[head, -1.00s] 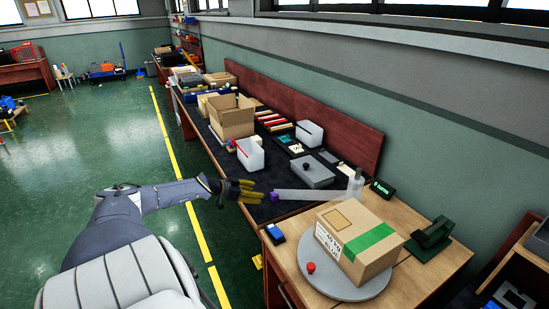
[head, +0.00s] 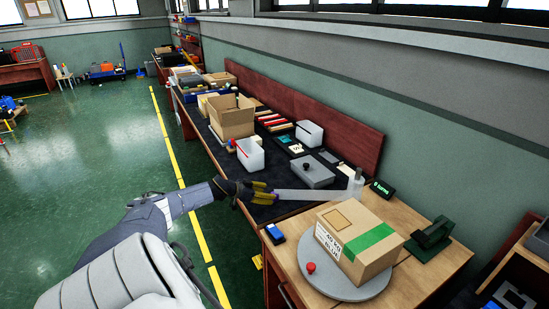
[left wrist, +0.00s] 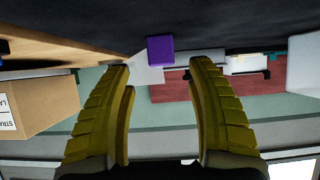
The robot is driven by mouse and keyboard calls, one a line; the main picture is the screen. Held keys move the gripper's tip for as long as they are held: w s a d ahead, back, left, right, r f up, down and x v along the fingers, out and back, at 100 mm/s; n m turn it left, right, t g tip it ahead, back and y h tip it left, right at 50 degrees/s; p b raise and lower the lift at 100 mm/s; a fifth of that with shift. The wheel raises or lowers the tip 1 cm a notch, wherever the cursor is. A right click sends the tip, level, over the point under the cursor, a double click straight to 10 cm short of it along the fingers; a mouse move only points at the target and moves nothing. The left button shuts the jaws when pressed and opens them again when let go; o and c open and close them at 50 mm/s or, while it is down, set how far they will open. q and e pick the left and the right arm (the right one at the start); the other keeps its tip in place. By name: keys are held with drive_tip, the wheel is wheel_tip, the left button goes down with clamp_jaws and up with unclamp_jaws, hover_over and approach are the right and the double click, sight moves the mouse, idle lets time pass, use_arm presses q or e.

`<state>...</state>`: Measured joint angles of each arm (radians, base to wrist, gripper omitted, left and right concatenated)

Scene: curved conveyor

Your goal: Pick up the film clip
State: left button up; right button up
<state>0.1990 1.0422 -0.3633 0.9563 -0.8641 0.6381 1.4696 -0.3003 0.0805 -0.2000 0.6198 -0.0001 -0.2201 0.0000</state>
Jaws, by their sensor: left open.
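A small purple block, which looks like the film clip (left wrist: 160,48), is at the near end of a pale translucent strip (head: 312,196) over the dark bench top. In the left wrist view it lies just beyond my left gripper's fingertips, centred between them. My left gripper (left wrist: 160,72) has yellow ribbed fingers, spread apart and empty. In the head view the left gripper (head: 264,191) is right beside the strip's end and mostly covers the clip. I cannot tell whether they touch. My right gripper is not in view.
A taped carton (head: 355,255) stands on a round grey turntable (head: 340,291) on the wooden table at right. A blue device (head: 275,233) lies near that table's left edge. A grey box (head: 312,172) and white bins (head: 250,154) stand behind the strip. Open floor lies left.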

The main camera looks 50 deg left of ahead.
sight(274, 193)
use_arm(q)
drive_tip(key=shift+x, duration=2.5)
drive_tip(key=shift+a, duration=0.15)
drive_tip(key=c, duration=1.2)
